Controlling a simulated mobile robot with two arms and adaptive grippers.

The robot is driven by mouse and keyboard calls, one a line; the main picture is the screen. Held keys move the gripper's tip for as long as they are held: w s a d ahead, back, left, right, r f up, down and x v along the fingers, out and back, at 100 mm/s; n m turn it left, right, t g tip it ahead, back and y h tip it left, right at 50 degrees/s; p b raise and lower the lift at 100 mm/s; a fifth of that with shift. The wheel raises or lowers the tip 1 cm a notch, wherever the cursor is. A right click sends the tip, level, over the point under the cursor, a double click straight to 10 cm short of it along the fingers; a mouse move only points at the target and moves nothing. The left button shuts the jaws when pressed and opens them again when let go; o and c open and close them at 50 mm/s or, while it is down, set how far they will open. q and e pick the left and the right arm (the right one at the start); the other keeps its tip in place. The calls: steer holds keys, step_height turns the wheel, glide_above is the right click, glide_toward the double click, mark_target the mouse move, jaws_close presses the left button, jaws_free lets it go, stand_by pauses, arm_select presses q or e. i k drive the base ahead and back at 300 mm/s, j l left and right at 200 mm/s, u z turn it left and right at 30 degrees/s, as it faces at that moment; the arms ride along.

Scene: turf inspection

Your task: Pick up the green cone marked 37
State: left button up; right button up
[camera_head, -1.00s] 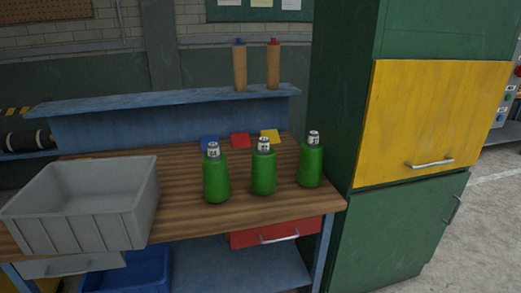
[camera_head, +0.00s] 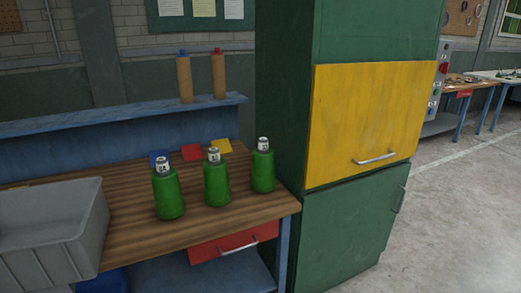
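Three green cone-like bobbins with pale labelled tops stand upright in a row on the wooden workbench (camera_head: 130,237). They are the left green cone (camera_head: 168,195), the middle green cone (camera_head: 216,185) and the right green cone (camera_head: 263,173). Each label carries dark marks, but they are too small for me to read, so I cannot tell which is 37. Neither of my grippers shows in the head view.
A grey crate (camera_head: 55,235) stands on the bench at the left. Blue, red and yellow cards (camera_head: 192,152) lie behind the cones. Two brown cones (camera_head: 219,75) stand on the blue shelf (camera_head: 120,115). A green cabinet (camera_head: 345,225) with a yellow door (camera_head: 365,120) adjoins the right. Floor (camera_head: 440,220) is clear beyond.

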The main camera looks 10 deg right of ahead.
mark_target(263, 171)
steer(key=i+l, duration=0.25)
steer(key=l, duration=0.25)
steer(key=i+l+u, duration=0.1)
steer(key=l+u, duration=0.15)
steer(key=u, duration=0.15)
steer(key=i+l+u, duration=0.1)
steer(key=l+u, duration=0.45)
steer(key=u, duration=0.2)
steer(key=i+l, duration=0.05)
